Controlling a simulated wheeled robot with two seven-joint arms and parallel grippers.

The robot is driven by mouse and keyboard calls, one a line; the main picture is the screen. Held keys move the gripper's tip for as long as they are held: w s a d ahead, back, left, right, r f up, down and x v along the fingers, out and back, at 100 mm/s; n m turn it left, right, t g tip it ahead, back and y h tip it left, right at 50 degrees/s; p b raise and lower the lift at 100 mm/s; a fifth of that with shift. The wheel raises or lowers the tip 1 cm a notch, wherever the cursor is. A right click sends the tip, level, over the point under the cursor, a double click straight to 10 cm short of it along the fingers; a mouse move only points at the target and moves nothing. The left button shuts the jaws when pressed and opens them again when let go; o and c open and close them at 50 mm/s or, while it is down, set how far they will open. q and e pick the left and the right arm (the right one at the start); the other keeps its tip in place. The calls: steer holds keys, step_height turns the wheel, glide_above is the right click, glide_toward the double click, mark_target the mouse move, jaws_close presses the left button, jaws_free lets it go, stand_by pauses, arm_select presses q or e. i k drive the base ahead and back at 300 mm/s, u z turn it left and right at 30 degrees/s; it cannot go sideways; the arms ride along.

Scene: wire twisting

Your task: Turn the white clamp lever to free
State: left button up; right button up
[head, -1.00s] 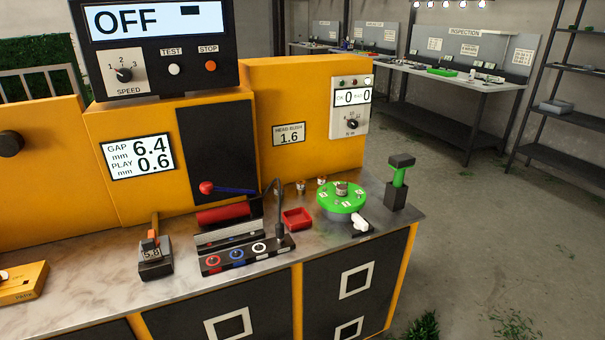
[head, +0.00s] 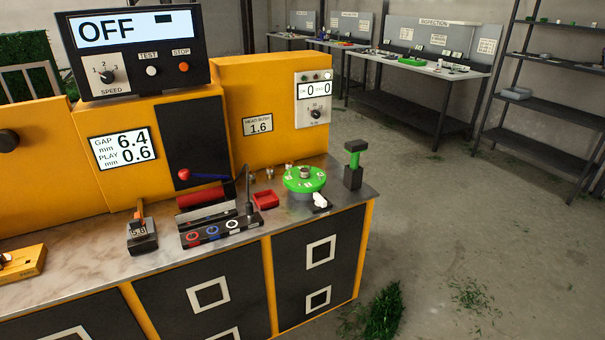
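The white clamp lever (head: 320,200) sits at the front right of the bench, on a dark base at the near edge of the round green disc (head: 304,178). It is small here, and I cannot tell its exact setting. The disc carries several small pale labels and a metal knob (head: 305,171) at its centre. Neither of my grippers shows in the head view.
Open floor (head: 440,220) lies to the right.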

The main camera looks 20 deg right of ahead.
mark_target(320, 202)
steer(key=z, duration=2.05)
steer(key=i, duration=1.55)
steer(key=u, duration=2.35)
